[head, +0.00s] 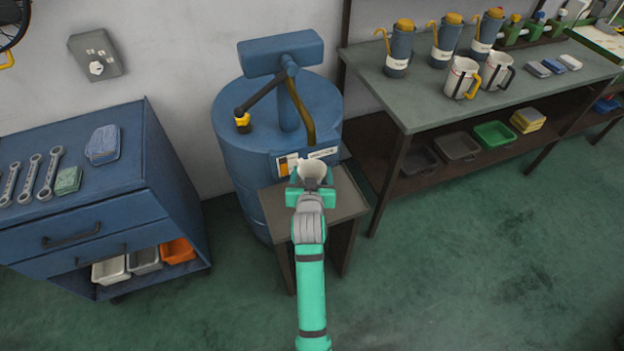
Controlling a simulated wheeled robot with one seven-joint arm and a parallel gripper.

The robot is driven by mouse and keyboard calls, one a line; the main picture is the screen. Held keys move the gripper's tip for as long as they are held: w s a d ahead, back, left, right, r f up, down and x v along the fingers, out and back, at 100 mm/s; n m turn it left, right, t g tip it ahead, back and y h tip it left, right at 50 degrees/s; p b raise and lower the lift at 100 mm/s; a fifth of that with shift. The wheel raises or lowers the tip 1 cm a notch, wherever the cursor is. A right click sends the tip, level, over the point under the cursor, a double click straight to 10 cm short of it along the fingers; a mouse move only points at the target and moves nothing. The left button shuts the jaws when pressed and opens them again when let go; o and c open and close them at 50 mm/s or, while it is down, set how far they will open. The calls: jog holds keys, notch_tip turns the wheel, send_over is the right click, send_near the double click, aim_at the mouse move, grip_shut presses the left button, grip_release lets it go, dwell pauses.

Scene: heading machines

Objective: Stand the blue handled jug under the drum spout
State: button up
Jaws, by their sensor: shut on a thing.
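The blue drum (240,150) stands against the wall with a pump on top. Its brass-coloured spout (302,108) curves down at the drum's front right. My gripper (312,184) is shut on a white jug (313,168) over the small stand in front of the drum. The jug looks upright, with its open top just below the spout's end in the picture. My gripper hides its lower part, so I cannot tell whether it touches the stand. No blue handle shows.
The small stand (348,200) has bare top to the right of my gripper. A blue tool cabinet (90,195) stands left. A workbench (425,98) at right holds white mugs (462,78) and blue canisters (399,52). A black pump lever (262,92) juts left above the drum.

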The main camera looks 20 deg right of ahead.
aim_at(313, 171)
jog(key=shift+f, duration=1.6)
jog(key=o, duration=1.5)
jog(key=shift+s, duration=0.1)
